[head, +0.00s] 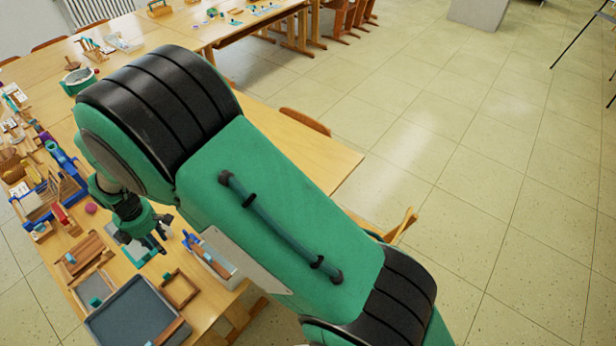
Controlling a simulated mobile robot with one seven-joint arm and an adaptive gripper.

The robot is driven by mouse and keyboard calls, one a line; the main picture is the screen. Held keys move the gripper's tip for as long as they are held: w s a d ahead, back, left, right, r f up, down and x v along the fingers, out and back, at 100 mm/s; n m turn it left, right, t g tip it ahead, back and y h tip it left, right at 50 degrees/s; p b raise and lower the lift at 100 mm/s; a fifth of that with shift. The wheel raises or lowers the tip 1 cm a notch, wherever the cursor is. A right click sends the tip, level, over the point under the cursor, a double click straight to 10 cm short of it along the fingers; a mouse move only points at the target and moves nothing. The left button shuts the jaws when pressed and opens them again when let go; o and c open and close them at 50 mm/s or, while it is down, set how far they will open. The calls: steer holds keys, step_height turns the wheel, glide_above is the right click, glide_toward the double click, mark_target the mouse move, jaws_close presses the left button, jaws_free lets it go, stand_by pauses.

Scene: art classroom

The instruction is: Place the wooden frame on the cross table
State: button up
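A small square wooden frame (179,290) lies on the near end of the long table (205,306), beside a grey tray. My gripper (157,243) points down over this table, up and left of the frame and apart from it. The fingers are small and partly overlap in this view, so their opening is unclear; I see no wooden frame between them. A table set crosswise (228,28) at the top, with small items on it, may be the cross table; the picture does not settle this.
A grey tray (128,318) and a wooden-edged box (92,288) lie near the frame. A blue-handled tool holder (212,262) stands to its right. Several crates and tools crowd the left side. My arm hides much of the middle. The tiled floor (480,170) at right is open.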

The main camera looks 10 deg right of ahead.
steer(key=w+d+r+m+t+y, duration=0.1)
steer(key=w+d+r+m, duration=0.25)
steer(key=d+r, duration=0.85)
steer(key=w+d+r+m+t, duration=0.1)
steer(key=w+d+r+m, duration=0.3)
steer(key=d+r, duration=0.85)
steer(key=s+d+r+m+t, duration=0.1)
steer(key=s+d+r+m, duration=0.3)
steer(key=d, duration=0.5)
steer(key=s+d+r+m, duration=0.3)
steer(key=d+r, duration=0.2)
steer(key=d, duration=0.3)
steer(key=s+d+r+m+t, duration=0.1)
steer(key=s+d+r+m, duration=0.3)
steer(key=d, duration=0.5)
steer(key=s+d+m+t+h, duration=0.1)
steer(key=s+d+m, duration=0.6)
steer(key=s+d, duration=0.3)
steer(key=s, duration=0.3)
steer(key=shift+s+d+r, duration=0.15)
steer(key=shift+d+r, duration=0.15)
